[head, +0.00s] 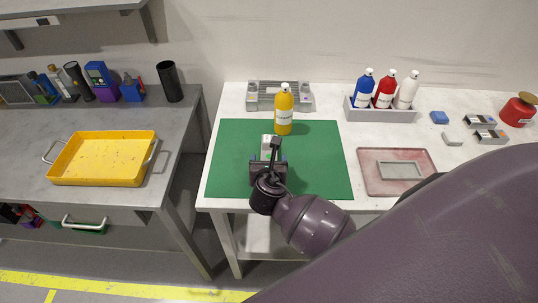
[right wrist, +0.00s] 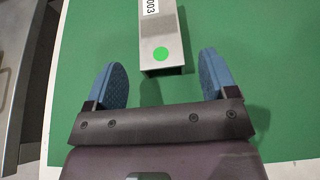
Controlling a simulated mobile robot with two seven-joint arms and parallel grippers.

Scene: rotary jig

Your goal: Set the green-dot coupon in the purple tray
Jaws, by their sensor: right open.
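The green-dot coupon (right wrist: 160,32) is a grey metal bar with a green dot and a white label marked 003. It lies on the green mat (head: 325,160), and its far part shows in the head view (head: 267,141). My right gripper (right wrist: 162,74) is open and empty, with the coupon's near end between its blue fingertips in the picture and gaps on both sides. In the head view the right gripper (head: 268,163) partly covers the coupon. No clearly purple tray shows; a dull pinkish-red tray (head: 367,180) with a grey rectangular insert is right of the mat. My left gripper is out of view.
A yellow bottle (head: 283,112) stands just behind the coupon, before a grey fixture (head: 262,102). A rack (head: 380,115) holds blue, red and white bottles. Small blocks (head: 484,122) lie at right. A yellow tray (head: 105,178) sits on the left bench across a gap.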

